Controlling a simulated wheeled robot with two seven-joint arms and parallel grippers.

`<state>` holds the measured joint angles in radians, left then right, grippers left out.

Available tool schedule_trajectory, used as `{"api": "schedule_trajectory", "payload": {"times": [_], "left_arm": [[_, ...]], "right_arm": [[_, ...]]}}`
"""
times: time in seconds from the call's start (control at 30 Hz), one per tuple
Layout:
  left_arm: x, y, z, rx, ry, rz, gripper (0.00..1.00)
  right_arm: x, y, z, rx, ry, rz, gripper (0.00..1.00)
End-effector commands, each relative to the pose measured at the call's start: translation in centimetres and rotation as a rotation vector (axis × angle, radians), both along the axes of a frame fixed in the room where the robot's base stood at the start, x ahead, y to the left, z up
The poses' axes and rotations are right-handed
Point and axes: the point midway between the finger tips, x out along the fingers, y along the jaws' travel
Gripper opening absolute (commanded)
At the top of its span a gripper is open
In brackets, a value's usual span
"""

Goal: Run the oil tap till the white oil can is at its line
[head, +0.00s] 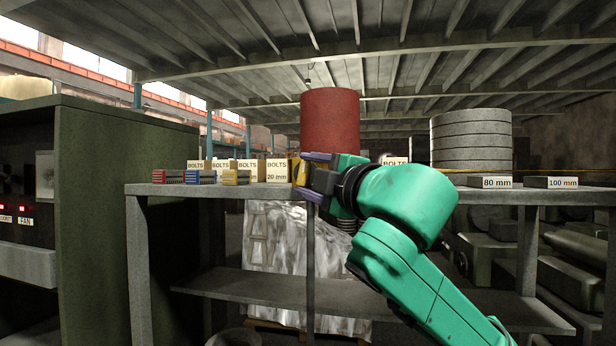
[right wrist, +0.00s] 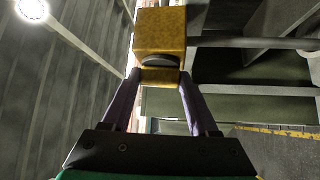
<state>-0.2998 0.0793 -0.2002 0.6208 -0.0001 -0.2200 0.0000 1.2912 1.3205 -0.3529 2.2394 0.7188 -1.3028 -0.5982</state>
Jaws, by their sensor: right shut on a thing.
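My right gripper (head: 303,174) reaches in from the right at shelf height, in front of the red drum (head: 330,115). Its purple fingers are shut on a yellow block-like thing (head: 295,170). In the right wrist view, the yellow thing (right wrist: 160,28) sits between and beyond the fingertips (right wrist: 160,78), with a dark rounded part on its near side. I cannot tell whether it is part of the oil tap. No tap spout and no white oil can can be made out in either view. My left gripper is not in view.
The shelf (head: 150,190) carries red, blue and yellow small blocks (head: 200,177), cartons marked BOLTS (head: 275,170), a stack of grey rings (head: 470,140) and blocks marked 80 mm and 100 mm. A dark green cabinet (head: 120,220) stands at the left. The lower shelf (head: 250,288) looks mostly bare.

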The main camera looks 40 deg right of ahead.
Motion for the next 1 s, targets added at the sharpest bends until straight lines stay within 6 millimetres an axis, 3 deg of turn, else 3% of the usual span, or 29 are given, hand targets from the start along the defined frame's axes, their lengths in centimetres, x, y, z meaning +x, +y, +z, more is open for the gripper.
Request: {"api": "schedule_trajectory", "payload": {"times": [0.3, 0.6, 0.63, 0.67, 0.7, 1.0], "left_arm": [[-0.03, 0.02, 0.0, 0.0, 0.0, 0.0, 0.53], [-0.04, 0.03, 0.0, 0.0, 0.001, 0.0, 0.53], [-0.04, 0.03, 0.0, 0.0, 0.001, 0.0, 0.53], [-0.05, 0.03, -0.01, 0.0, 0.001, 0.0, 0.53], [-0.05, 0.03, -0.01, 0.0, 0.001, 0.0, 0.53], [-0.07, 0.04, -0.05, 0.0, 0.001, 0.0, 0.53]], "right_arm": [[0.0, 0.15, 0.19, -0.116, 0.167, 0.005, 0.04], [0.04, 0.16, 0.12, -0.123, 0.175, 0.005, 0.04], [0.04, 0.16, 0.11, -0.122, 0.174, 0.005, 0.71], [0.04, 0.16, 0.11, -0.122, 0.174, 0.005, 0.83], [0.03, 0.15, 0.11, -0.122, 0.174, 0.005, 0.9], [-0.09, 0.13, 0.17, -0.121, 0.171, 0.004, 0.9]]}}
